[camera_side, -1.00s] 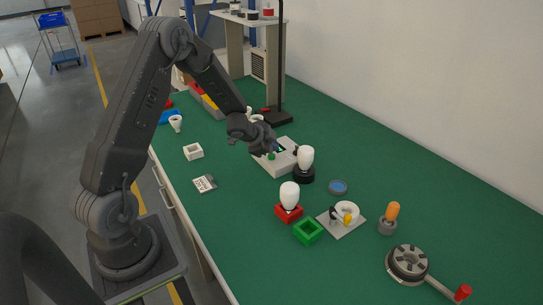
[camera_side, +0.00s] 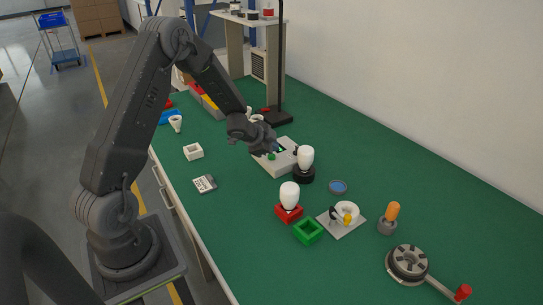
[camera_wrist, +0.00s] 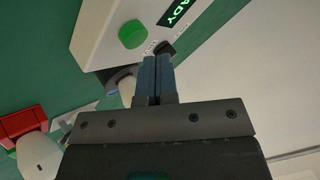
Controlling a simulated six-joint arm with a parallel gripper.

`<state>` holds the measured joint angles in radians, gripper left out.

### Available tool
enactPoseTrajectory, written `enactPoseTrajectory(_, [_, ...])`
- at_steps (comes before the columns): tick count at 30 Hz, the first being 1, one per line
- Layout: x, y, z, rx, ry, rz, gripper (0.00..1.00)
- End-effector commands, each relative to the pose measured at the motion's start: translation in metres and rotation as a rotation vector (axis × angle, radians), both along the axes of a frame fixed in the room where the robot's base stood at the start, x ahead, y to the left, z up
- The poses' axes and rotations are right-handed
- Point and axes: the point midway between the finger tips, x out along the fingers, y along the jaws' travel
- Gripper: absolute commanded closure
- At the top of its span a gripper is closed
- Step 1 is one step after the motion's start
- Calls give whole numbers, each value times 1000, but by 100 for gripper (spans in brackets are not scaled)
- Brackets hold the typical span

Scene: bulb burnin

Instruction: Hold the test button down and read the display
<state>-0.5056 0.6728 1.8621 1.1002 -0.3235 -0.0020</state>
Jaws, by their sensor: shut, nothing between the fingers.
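The white test box (camera_side: 283,168) stands on the green bench, with a green button (camera_side: 271,156) on top. In the wrist view the green button (camera_wrist: 132,34) stands raised and uncovered. A dark display (camera_wrist: 174,12) on the box shows green letters ending in "ADY"; the start is cut off. My gripper (camera_side: 272,148) is over the box. Its blue fingertips (camera_wrist: 154,62) are together and empty, apart from the button in the wrist view. A white bulb (camera_side: 306,156) stands upright in a black socket (camera_side: 304,174) at the box's right side.
A second bulb (camera_side: 289,194) stands in a red holder (camera_side: 288,213), near an empty green holder (camera_side: 307,232). A blue dish (camera_side: 338,187) and a round fixture with a red-ended lever (camera_side: 408,262) are to the right.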

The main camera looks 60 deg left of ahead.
Motion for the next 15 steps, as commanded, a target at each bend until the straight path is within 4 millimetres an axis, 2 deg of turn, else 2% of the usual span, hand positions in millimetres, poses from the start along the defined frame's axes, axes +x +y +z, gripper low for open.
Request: enactPoseTrajectory(15, [0, 0, -9, 0, 0, 0, 100])
